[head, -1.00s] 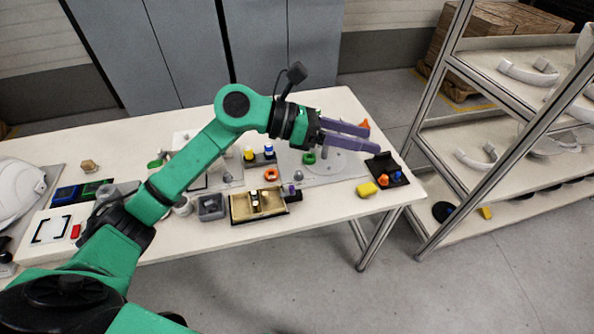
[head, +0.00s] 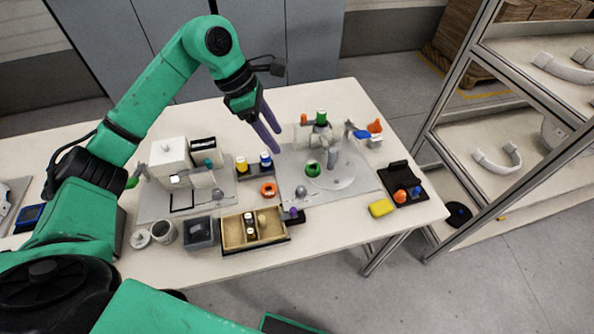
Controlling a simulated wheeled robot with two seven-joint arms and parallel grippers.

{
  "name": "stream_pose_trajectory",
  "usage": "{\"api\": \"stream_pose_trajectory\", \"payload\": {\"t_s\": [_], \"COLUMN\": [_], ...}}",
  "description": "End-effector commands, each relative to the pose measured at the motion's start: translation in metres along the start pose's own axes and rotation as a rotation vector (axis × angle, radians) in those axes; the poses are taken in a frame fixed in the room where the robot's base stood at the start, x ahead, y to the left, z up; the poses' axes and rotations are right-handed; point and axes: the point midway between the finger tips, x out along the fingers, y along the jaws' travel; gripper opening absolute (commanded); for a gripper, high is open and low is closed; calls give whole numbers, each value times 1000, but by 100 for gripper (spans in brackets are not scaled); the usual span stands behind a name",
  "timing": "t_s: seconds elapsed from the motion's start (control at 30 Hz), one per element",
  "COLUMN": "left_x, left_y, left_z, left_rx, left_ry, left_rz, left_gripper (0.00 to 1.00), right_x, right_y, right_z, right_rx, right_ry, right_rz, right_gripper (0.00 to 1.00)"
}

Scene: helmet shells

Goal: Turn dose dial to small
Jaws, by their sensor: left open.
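My left gripper (head: 276,141) is open and empty. Its two purple fingers point down and to the right, over the back of the table near the left edge of a grey plate. I cannot tell for sure which part is the dose dial. A white boxy machine (head: 168,154) stands on a grey mat at the left of the table, with a dark-topped block (head: 203,150) and a small teal knob (head: 208,162) beside it. A green ring (head: 312,168) is on the grey plate (head: 352,182), below and right of the fingertips. No dial marking is readable. My right gripper is not in view.
Yellow and blue-topped bottles (head: 254,164), an orange ring (head: 268,189) and a wooden tray (head: 232,243) are near the table's middle. A green-capped item (head: 321,118) stands at the back. A yellow block (head: 381,208) lies front right. A metal shelf rack (head: 470,62) stands to the right.

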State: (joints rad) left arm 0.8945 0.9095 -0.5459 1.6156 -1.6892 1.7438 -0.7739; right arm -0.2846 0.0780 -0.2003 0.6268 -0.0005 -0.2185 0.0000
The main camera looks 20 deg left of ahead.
Motion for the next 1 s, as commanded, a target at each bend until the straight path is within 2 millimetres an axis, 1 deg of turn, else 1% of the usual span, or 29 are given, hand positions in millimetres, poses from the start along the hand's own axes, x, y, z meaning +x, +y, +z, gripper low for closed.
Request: {"api": "stream_pose_trajectory", "payload": {"t_s": [0.03,0.17,0.2,0.3,0.37,0.43,0.53,0.63,0.73,0.9,1.0], "left_x": [17,40,47,61,68,70,74,89,113,160,183], "left_y": [0,0,0,0,0,0,0,-1,-2,-2,-2], "left_z": [-7,-16,-19,-24,-27,-28,-26,-26,-25,-25,-25], "left_rx": [1,1,1,1,1,1,1,1,1,0,-1], "left_ry": [-1,-2,-2,-3,-3,-3,-3,-3,-3,-4,-5], "left_rz": [-1,-1,-1,0,0,0,-2,-5,-7,-6,-4], "left_gripper": [60,60,60,60,60,60,60,60,60,60,60], "right_x": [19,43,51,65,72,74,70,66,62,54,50], "right_y": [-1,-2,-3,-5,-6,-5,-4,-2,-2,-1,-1], "right_z": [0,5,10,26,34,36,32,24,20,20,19], "right_rx": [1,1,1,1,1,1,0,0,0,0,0], "right_ry": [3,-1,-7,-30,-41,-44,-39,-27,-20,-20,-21], "right_rz": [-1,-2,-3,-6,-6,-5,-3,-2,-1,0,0], "right_gripper": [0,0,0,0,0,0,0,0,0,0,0]}}
